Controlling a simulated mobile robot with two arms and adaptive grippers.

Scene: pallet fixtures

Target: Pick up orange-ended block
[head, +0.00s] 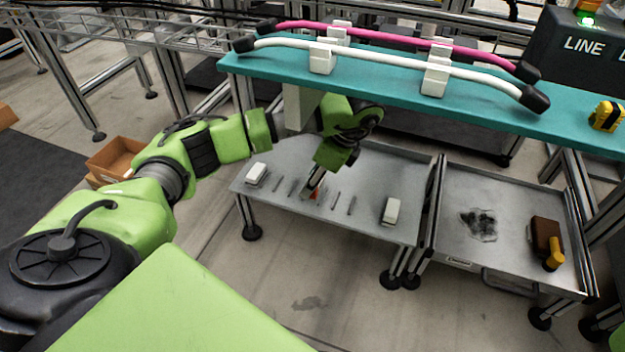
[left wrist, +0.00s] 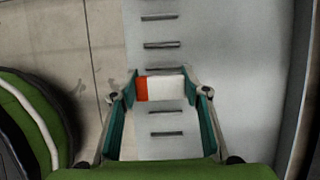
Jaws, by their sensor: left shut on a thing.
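The orange-ended block (left wrist: 165,88) is white with an orange left end in the left wrist view. My left gripper (left wrist: 160,87) is shut on it, with one teal finger at each end. In the head view my left gripper (head: 314,187) reaches down over the grey slotted table, and a bit of the orange end (head: 317,195) shows beside the fingers. Most of the block is hidden there by the gripper. I cannot tell whether the block touches the table. My right gripper is not in view.
The grey table (head: 290,170) has several narrow slots, with white blocks at its left (head: 256,172) and right (head: 391,210). A teal shelf (head: 390,82) with pink and white bars stands behind. A grey tray (head: 470,185) at right holds a brown-and-yellow item (head: 546,240).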

